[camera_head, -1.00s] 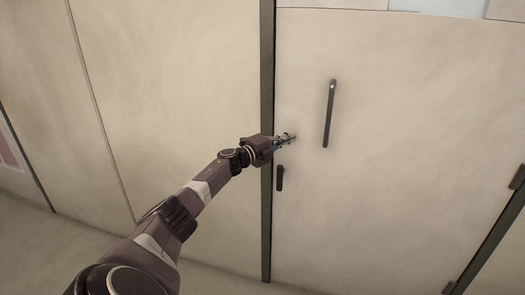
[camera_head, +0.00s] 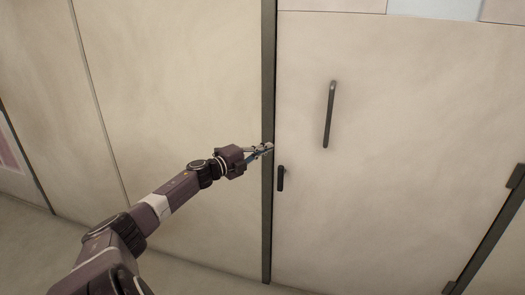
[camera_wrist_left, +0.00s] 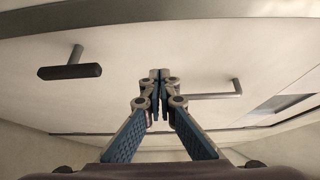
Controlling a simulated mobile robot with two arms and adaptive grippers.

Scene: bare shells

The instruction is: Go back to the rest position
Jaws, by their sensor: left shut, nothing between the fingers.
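My left gripper (camera_head: 266,149) reaches in from the left in the head view, in front of the dark door frame edge. In the left wrist view its two fingers (camera_wrist_left: 159,75) are together and empty. A closed cream door (camera_head: 400,170) stands to its right. The door has a long dark upright bar handle (camera_head: 329,114) and a short dark lower handle (camera_head: 281,178). Both handles also show in the left wrist view, apart from the fingers, one on each side. My right gripper is not in view.
A plain cream wall (camera_head: 170,90) is behind my left arm. A dark upright post (camera_head: 268,220) edges the door. Dark hinges (camera_head: 516,177) sit at the door's right side. Bare floor (camera_head: 200,275) shows along the bottom.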

